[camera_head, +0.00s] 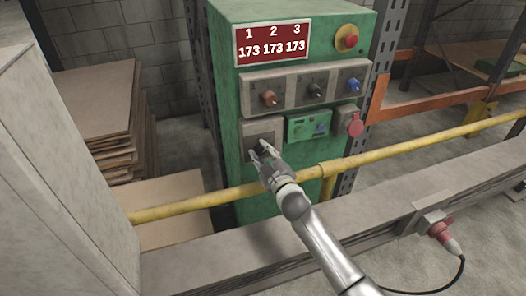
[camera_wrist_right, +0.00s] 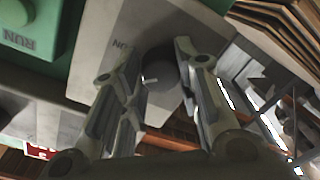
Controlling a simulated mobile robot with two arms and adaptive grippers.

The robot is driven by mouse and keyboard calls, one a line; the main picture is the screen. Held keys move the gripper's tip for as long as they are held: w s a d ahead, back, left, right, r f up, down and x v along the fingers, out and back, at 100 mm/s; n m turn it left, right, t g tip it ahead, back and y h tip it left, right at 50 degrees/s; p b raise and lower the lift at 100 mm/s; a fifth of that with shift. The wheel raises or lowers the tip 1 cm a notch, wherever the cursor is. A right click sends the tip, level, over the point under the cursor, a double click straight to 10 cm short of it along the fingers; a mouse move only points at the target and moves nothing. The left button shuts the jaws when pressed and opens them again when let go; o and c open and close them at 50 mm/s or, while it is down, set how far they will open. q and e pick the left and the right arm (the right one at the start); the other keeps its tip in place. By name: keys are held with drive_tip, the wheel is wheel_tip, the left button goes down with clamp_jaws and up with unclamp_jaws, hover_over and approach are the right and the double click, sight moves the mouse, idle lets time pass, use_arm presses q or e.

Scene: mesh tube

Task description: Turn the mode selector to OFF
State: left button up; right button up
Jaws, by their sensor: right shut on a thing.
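The mode selector is a dark round knob (camera_wrist_right: 163,78) on a grey plate (camera_wrist_right: 112,22), with upside-down letters that look like ON beside it in the right wrist view. A small white mark shows on the knob. In the head view this plate (camera_head: 250,132) is at the lower left of the green cabinet (camera_head: 226,100). My right gripper (camera_head: 262,153) is at the plate, its fingers shut on the knob from both sides, and hides most of it. The fingers also show in the right wrist view (camera_wrist_right: 157,58). My left gripper is not in view.
Above are a red display (camera_head: 272,43) reading 173 three times, a red button (camera_head: 350,38) and a row of three knobs (camera_head: 315,90). A green box (camera_head: 309,124) and red socket (camera_head: 355,125) are right of the plate. A yellow rail (camera_head: 400,153) crosses in front.

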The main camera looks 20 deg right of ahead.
drive_tip(key=n, duration=0.5)
drive_tip(key=shift+a+r+p, duration=0.1)
drive_tip(key=shift+p, duration=0.3)
drive_tip(key=shift+n+h, duration=0.3)
drive_tip(key=shift+n, duration=1.9)
drive_tip(key=o, duration=1)
drive_tip(key=shift+a, duration=0.1)
drive_tip(key=shift+s, duration=0.1)
drive_tip(key=s, duration=1.1)
drive_tip(key=shift+s+d+r, duration=0.25)
drive_tip(key=shift+s, duration=0.15)
